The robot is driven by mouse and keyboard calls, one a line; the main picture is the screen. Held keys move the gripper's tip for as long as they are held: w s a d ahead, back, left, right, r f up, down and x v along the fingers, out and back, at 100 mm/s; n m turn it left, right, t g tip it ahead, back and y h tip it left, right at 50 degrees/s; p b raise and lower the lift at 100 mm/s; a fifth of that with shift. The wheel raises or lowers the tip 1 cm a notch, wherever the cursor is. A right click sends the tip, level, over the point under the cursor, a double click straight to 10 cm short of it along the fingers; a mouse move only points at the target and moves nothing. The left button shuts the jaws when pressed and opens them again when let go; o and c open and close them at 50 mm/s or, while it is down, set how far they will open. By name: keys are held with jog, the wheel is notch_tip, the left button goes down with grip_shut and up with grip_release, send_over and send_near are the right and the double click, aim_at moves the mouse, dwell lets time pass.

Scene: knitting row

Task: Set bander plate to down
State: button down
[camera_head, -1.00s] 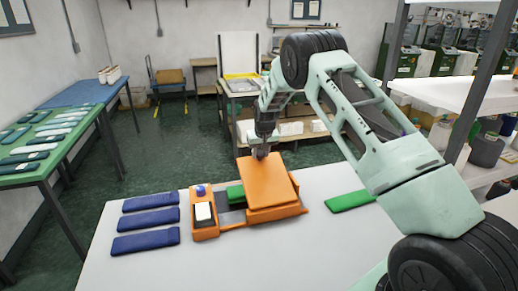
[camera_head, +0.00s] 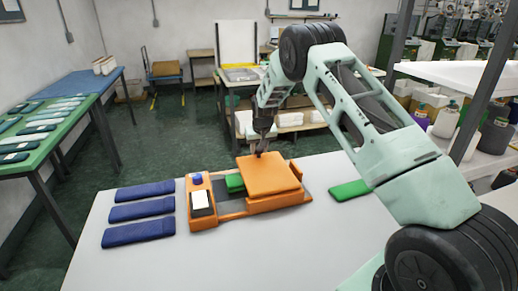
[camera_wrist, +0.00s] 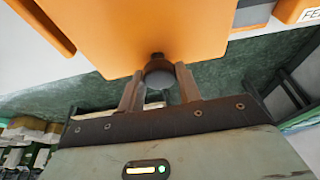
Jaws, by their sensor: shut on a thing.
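The orange bander plate (camera_head: 268,174) is part of the orange bander machine (camera_head: 232,215) on the white table. The plate looks tilted, with its far edge raised. My gripper (camera_head: 260,150) is at the plate's far edge. In the wrist view the plate (camera_wrist: 150,25) fills the top, and my gripper (camera_wrist: 160,88) is shut on a dark round knob (camera_wrist: 160,72) at the plate's edge. The exact gap under the plate is hidden.
Several dark blue folded pieces (camera_head: 140,211) lie left of the machine. Another green piece (camera_head: 349,189) lies to its right. The front of the white table (camera_head: 250,260) is clear.

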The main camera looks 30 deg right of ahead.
aim_at(263, 165)
jog(key=shift+w+d+r, duration=0.1)
jog(key=shift+w+r, duration=0.15)
jog(key=shift+r, duration=0.05)
jog(key=c, duration=1.3)
grip_release()
jog(key=o, duration=0.3)
jog(key=shift+f, duration=0.1)
jog(key=b+v, duration=0.4)
jog(key=v, duration=1.3)
jog(key=shift+s, duration=0.25)
